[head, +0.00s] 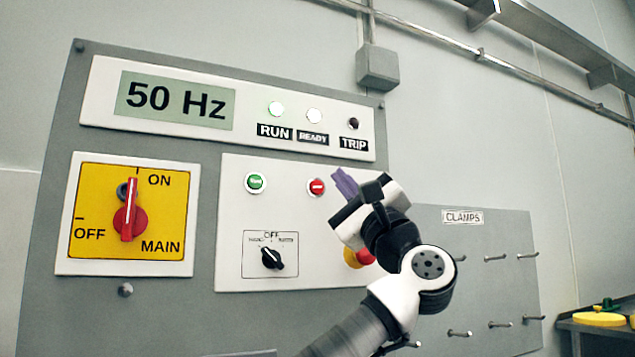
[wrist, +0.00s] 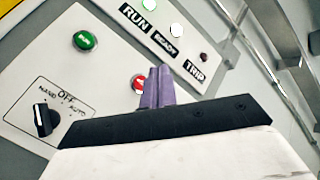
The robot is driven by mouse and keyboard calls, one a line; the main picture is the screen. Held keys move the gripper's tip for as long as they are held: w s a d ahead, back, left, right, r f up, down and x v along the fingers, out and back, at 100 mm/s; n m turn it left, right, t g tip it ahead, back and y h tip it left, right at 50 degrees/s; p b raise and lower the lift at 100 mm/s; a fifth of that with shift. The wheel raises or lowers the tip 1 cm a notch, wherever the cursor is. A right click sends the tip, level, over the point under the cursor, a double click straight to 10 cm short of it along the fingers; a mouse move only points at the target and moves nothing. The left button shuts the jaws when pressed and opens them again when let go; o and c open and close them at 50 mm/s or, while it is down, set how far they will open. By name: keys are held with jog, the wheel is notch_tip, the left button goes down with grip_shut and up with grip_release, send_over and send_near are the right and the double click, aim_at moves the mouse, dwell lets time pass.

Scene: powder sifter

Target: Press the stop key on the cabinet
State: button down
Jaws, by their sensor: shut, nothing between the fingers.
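The cabinet front (head: 60,140) is a grey panel with white plates. The stop key is a small red round button (head: 317,187) with a white mark, right of the green start button (head: 256,183). My gripper (head: 345,182) has purple fingers that are shut and empty, just right of the red button in the head view. In the wrist view the gripper (wrist: 156,90) points toward the button; whether it touches cannot be told.
A yellow plate with a red main switch (head: 130,215) is at left, turned to ON. A black selector knob (head: 272,258) is below the buttons. A red-and-yellow button (head: 360,258) is partly behind my arm. The display (head: 177,101) reads 50 Hz; RUN (head: 276,109) and READY are lit.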

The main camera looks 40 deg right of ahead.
aim_at(317, 187)
jog(key=shift+w+d+p, duration=0.2)
jog(key=shift+w+p, duration=0.2)
jog(key=shift+w, duration=0.55)
jog(key=shift+w+d+p, duration=0.25)
jog(key=shift+w+p, duration=0.1)
jog(key=shift+w, duration=0.6)
jog(key=shift+w+d+p, duration=0.2)
jog(key=shift+w+p, duration=0.2)
jog(key=shift+w, duration=0.55)
jog(key=shift+w, duration=0.1)
jog(key=shift+w+d, duration=0.15)
jog(key=shift+w, duration=0.15)
jog(key=shift+w+p, duration=0.35)
jog(key=shift+w, duration=0.05)
dwell(0.3)
dwell(0.4)
jog(key=shift+s+f+b, duration=0.1)
jog(key=shift+s+b, duration=0.4)
jog(key=shift+s, duration=0.3)
jog(key=shift+s, duration=0.1)
